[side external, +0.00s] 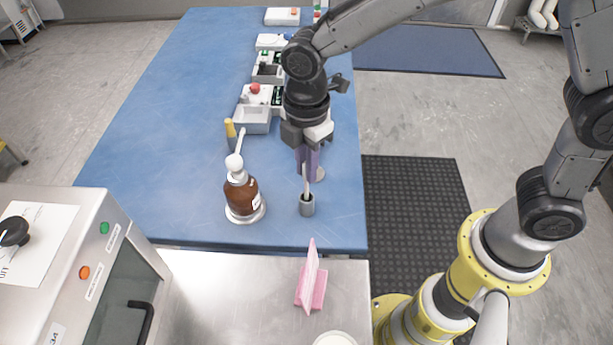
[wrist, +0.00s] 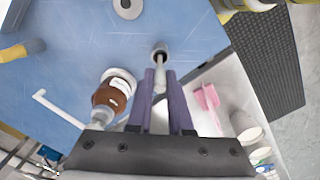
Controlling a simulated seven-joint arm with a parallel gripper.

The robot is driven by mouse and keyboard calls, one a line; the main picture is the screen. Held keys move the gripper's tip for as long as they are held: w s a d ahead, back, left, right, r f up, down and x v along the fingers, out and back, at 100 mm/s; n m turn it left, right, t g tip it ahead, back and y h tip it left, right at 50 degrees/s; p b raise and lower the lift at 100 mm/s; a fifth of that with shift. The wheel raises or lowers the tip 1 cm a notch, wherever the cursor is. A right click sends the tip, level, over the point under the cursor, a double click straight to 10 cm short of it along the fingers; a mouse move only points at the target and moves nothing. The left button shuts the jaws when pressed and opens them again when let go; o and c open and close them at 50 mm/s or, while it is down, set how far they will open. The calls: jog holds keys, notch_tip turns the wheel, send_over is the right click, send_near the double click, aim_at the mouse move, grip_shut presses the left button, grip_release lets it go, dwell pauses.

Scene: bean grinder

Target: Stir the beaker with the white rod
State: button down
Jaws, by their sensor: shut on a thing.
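My gripper (side external: 307,168) points down with its purple fingers shut on the white rod (side external: 307,183). The rod hangs below the fingers, and its lower end is at the mouth of a small grey cylinder (side external: 307,208) on the blue table. In the wrist view, the rod (wrist: 160,82) shows between the fingertips (wrist: 161,72), with the grey cylinder (wrist: 159,48) just beyond. How deep the rod sits in it is hidden. I cannot tell for sure which vessel is the beaker; a white cup (side external: 335,340) is cut off at the bottom edge.
A brown pump bottle (side external: 243,196) stands left of the cylinder, close to the gripper. A pink stand (side external: 311,285) is on the metal surface in front. A yellow-handled tool (side external: 229,128), trays (side external: 252,120) and devices lie farther back. The table's left side is clear.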

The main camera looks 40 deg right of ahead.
notch_tip(320, 180, up, 6)
jog(key=shift+f, duration=0.2)
jog(key=shift+r+n, duration=0.25)
jog(key=shift+n, duration=0.05)
jog(key=w+d+r+t+h, duration=0.1)
jog(key=w+d+r, duration=0.2)
jog(key=w+d, duration=1.35)
jog(key=w+d+f, duration=0.1)
jog(key=w+d, duration=0.3)
jog(key=d, duration=0.1)
notch_tip(320, 180, down, 11)
jog(key=shift+t+h, duration=0.3)
jog(key=shift+d, duration=0.1)
